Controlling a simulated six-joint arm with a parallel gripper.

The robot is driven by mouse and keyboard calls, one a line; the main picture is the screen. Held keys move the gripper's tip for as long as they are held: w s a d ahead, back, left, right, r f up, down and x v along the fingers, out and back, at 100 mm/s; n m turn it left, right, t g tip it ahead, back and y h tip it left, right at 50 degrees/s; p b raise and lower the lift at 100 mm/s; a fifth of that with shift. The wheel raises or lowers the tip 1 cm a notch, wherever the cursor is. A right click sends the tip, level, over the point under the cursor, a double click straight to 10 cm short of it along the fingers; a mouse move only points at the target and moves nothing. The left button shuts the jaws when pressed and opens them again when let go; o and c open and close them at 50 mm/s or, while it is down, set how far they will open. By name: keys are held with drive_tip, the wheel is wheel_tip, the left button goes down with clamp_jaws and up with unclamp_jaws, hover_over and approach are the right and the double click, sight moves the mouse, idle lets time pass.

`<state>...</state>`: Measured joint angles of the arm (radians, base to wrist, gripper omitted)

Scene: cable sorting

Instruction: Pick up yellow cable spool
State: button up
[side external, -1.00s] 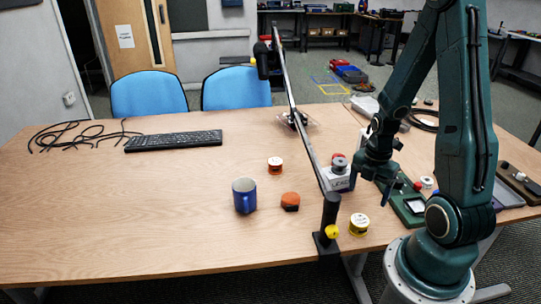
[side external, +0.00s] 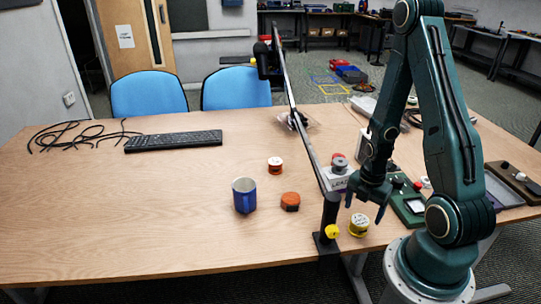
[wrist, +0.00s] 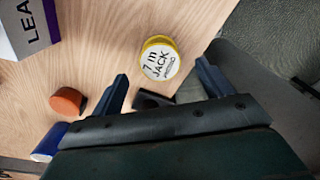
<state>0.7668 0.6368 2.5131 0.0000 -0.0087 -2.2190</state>
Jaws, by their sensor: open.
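The yellow cable spool (side external: 359,225) stands on the table near its front edge, right of the black stand base. In the wrist view the spool (wrist: 159,60) shows a white top label reading "7 m JACK" and a yellow rim. My gripper (side external: 364,207) is open and above the table, just over and slightly right of the spool. In the wrist view my gripper's fingers (wrist: 160,78) are spread apart, and the spool lies beyond the gap between their tips, untouched. Nothing is between the fingers.
A black pole stand (side external: 328,238) rises just left of the spool. A green board (side external: 408,207) lies right. The left front table is clear.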

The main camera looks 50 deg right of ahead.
sight(360, 220)
drive_tip(key=shift+f, duration=0.15)
drive_tip(key=shift+f, duration=2.45)
drive_tip(key=c, duration=1.1)
drive_tip(key=shift+r, duration=0.2)
wheel_tip(360, 220, up, 20)
drive_tip(key=shift+f, duration=0.2)
